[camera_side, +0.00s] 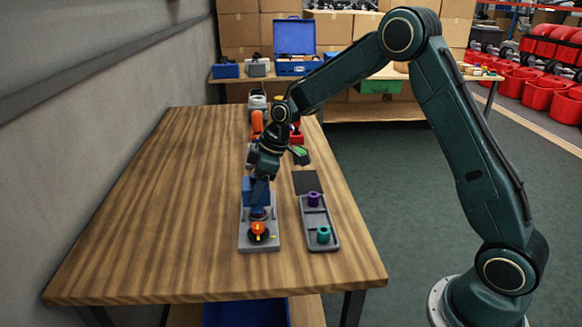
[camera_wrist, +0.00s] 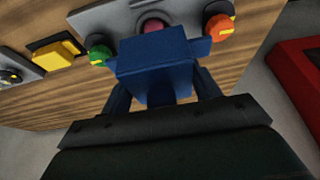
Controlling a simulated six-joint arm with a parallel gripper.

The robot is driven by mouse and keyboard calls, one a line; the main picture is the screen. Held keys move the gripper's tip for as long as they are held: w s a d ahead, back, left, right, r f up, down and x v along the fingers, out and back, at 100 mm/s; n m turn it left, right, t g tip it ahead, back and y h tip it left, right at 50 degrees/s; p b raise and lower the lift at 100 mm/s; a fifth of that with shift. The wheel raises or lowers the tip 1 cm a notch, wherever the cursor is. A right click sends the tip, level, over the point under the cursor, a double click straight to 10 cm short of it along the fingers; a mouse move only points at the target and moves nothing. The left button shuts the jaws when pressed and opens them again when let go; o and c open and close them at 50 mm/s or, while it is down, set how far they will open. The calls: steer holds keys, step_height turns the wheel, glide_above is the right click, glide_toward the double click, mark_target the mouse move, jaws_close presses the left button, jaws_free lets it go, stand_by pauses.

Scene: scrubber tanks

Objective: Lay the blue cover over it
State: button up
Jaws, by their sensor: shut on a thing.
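My gripper (camera_wrist: 163,88) is shut on the blue cover (camera_wrist: 152,56), a box-like piece between its fingers in the wrist view. The cover hangs over or just in front of a grey control panel (camera_wrist: 118,19). A dull red button (camera_wrist: 152,25) on the panel shows partly behind the cover's top edge. A green knob (camera_wrist: 98,50) is to its left and an orange knob (camera_wrist: 219,27) to its right. In the side view my gripper (camera_side: 260,197) points down at the grey panel (camera_side: 259,245), whose orange knob (camera_side: 258,231) is at the near end. Contact between cover and panel cannot be told.
Several other items stand behind on the wooden table (camera_side: 150,230). The table's left and front are clear. A wall runs along the left.

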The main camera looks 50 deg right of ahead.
steer(key=shift+f, duration=1.35)
steer(key=shift+f, duration=1.4)
stand_by(2.2)
steer(key=o, duration=1.4)
steer(key=shift+c, duration=0.2)
steer(key=shift+r, duration=0.1)
steer(key=shift+r, duration=3.4)
